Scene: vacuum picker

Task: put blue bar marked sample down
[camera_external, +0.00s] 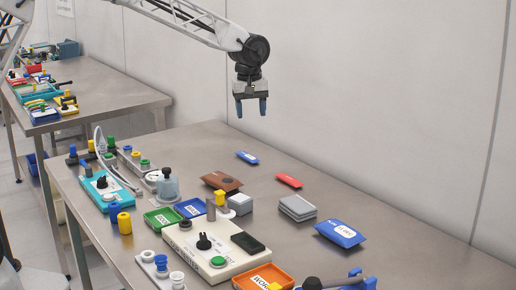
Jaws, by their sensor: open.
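A small blue bar (248,157) with a white label lies flat on the metal table near its back edge; its lettering is too small to read. My gripper (251,108) is open and empty, pointing down in the air above the back of the table. In the picture it is straight above the small blue bar, clearly apart from it. A larger blue packet (341,233) with a white label lies farther right; I cannot read its text for certain.
A red bar (289,181), a brown packet (222,181) and a grey block stack (297,208) lie nearby. A beige device (186,262) with a black knob, a green tray (166,219) and an orange tray (283,286) stand in front. The back strip beside the wall is clear.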

